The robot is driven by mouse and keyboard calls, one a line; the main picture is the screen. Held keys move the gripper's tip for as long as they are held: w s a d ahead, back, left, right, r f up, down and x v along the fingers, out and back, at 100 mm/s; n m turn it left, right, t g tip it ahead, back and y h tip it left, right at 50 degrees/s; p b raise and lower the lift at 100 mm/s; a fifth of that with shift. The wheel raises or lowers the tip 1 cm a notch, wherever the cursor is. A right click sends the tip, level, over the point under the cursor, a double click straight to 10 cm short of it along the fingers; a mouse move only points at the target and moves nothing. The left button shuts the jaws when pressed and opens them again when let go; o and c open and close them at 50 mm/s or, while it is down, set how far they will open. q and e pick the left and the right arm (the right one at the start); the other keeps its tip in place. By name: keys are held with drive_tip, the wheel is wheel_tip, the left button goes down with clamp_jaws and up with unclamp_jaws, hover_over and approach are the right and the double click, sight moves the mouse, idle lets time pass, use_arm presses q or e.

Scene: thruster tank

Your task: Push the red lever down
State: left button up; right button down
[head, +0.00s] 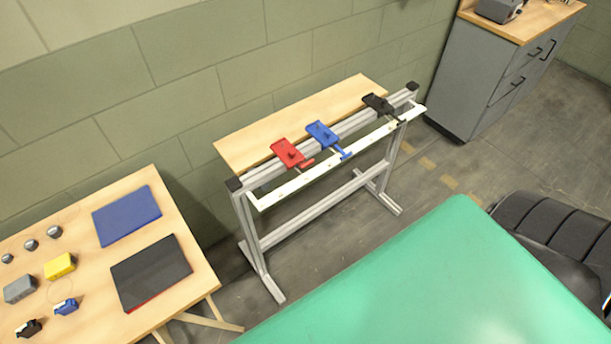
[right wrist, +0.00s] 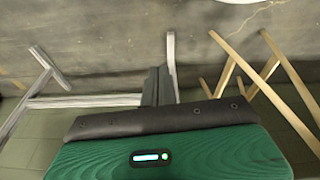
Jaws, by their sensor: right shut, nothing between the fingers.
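The red lever (head: 288,153) is mounted on the left part of the metal stand's (head: 335,211) top rail. Its short red handle juts toward the front right, over the white bar. I cannot tell from this angle how high the handle stands. In the right wrist view, my right gripper (right wrist: 158,85) shows as grey fingers close together, with nothing held. Neither gripper shows in the head view, and the red lever cannot be made out in the wrist view. My left gripper is out of sight.
A blue lever (head: 323,135) and a black lever (head: 378,103) sit further right on the rail. A wooden table (head: 197,251) with boxes and flat panels stands at left. A grey drawer cabinet (head: 491,75) stands at back right. Open floor lies right of the stand.

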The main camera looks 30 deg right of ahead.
drive_tip(key=w+r+n+t, duration=0.1)
drive_tip(key=w+r+t, duration=0.3)
drive_tip(key=w+r, duration=0.55)
drive_tip(key=w+r+n+t+h+b, duration=0.1)
drive_tip(key=w+r+t, duration=0.35)
drive_tip(key=r, duration=1.05)
drive_tip(key=w+r+n+t, duration=0.2)
drive_tip(key=w+r+t, duration=0.2)
drive_tip(key=w+r, duration=0.65)
drive_tip(key=w+a+r+n+g+y, duration=0.2)
drive_tip(key=a+r+n+g+y, duration=0.1)
drive_tip(key=a+r+n+y, duration=1.65)
drive_tip(key=w+d+f+n+g+h, duration=0.1)
drive_tip(key=d+f+n+g+h, duration=0.4)
drive_tip(key=f, duration=0.3)
drive_tip(key=w+d+f+n+g+h, duration=0.1)
drive_tip(key=d+f+n+g+h, duration=0.25)
drive_tip(key=d+f+n, duration=0.35)
drive_tip(key=w+d+f+g+h, duration=0.1)
drive_tip(key=d+h, duration=0.4)
drive_tip(key=d, duration=0.5)
drive_tip(key=w+d+f+g+h, duration=0.1)
drive_tip(key=d+f+h, duration=0.2)
drive_tip(key=d, duration=0.8)
drive_tip(key=shift+w+m+h, duration=0.35)
drive_tip(key=shift+m+h, duration=0.1)
drive_tip(key=shift+h, duration=0.65)
drive_tip(key=shift+f+b, duration=0.1)
drive_tip(key=shift+b, duration=0.25)
